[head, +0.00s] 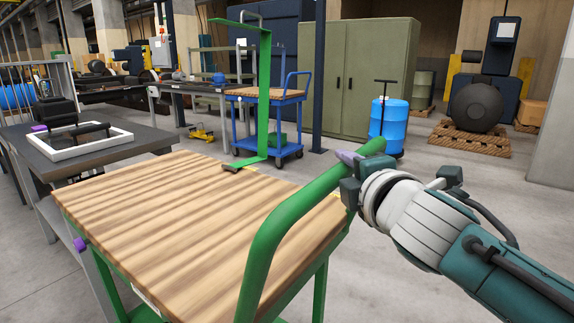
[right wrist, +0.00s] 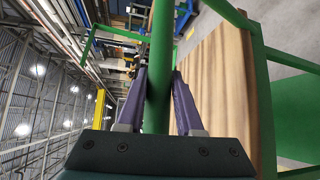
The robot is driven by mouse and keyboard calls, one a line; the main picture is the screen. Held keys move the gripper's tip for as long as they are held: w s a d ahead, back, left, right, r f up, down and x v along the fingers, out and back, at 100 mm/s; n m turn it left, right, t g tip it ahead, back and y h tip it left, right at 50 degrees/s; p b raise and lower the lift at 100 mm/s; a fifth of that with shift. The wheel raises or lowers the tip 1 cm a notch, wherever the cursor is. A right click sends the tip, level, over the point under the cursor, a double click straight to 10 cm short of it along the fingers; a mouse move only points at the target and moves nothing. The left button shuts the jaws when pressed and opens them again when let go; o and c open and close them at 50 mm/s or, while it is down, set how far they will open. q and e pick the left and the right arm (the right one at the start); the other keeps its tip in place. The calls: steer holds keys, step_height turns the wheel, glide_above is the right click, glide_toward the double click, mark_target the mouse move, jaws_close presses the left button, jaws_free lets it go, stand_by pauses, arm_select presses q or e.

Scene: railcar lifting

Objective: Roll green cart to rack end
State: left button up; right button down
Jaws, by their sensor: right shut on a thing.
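The green cart has a striped wooden top (head: 190,220) and a curved green push handle (head: 262,262) at its near right side. A tall green C-shaped bracket (head: 264,95) stands at the far end of the top. My right gripper (head: 362,160) is shut on the upper bar of the handle. In the right wrist view the green bar (right wrist: 159,70) runs between my two purple fingers (right wrist: 160,85), with the wooden top (right wrist: 218,95) beside it. My left gripper cannot be made out. I cannot tell for certain which structure is the rack.
A dark grey table (head: 130,148) with a white frame (head: 80,143) stands close along the cart's left. Ahead are a blue trolley (head: 262,130), a yellow floor jack (head: 201,133), a green cabinet (head: 372,75) and a blue drum (head: 389,122). Open floor lies to the right.

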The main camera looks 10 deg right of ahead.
stand_by(0.3)
steer(key=c, duration=0.6)
jaws_free()
steer(key=shift+s, duration=0.15)
steer(key=s, duration=0.3)
steer(key=s+r+p, duration=0.1)
steer(key=s, duration=0.2)
steer(key=s+p, duration=0.1)
steer(key=s, duration=0.2)
steer(key=shift+s+a+r, duration=0.2)
steer(key=shift+s+a, duration=0.1)
steer(key=shift+a, duration=0.1)
